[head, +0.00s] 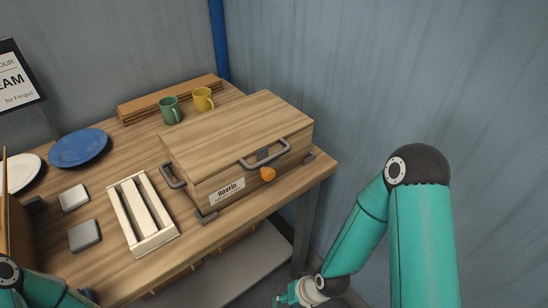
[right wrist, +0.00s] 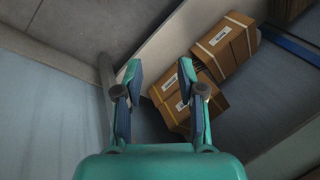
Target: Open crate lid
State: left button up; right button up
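The crate (head: 222,163) is a wooden box with its lid (head: 240,128) shut, at the right end of the table. The crate has a grey handle (head: 264,154) on the front and another grey handle (head: 173,177) on its left side. An orange piece (head: 267,174) and a label are on the front. My right gripper (head: 290,298) is low in front of the table, well below the crate and apart from it. In the right wrist view its two fingers (right wrist: 159,82) are spread with nothing between them. My left arm shows at the bottom left, but its gripper is not visible.
On the wooden table (head: 150,262) a slotted white rack (head: 165,236) stands left of the crate. Green (head: 170,110) and yellow (head: 203,99) mugs are behind it. A blue plate (head: 78,148) lies further left. In the right wrist view cardboard boxes (right wrist: 227,48) lie low down.

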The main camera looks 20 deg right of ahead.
jog(key=w+d+r+m+t+b, duration=0.1)
jog(key=w+d+r+m+t, duration=0.2)
jog(key=w+r, duration=0.35)
jog(key=w+d+r+m+t+b, duration=0.2)
jog(key=w+d+r+m+t, duration=0.15)
jog(key=r, duration=0.65)
jog(key=s+d+r+m+t+y+b, duration=0.1)
jog(key=s+r+m+t, duration=0.15)
jog(key=r, duration=0.75)
jog(key=s+d+r+m+t+b, duration=0.1)
jog(key=r+t, duration=0.2)
jog(key=r, duration=0.6)
jog(key=p, duration=0.1)
send_near(272, 157)
jog(key=p+x, duration=0.6)
jog(key=x, duration=0.1)
jog(key=p+x, duration=0.3)
jog(key=p, duration=0.1)
jog(key=shift+w+d+f, duration=0.1)
jog(key=shift+w+f, duration=0.2)
jog(key=shift+f, duration=0.1)
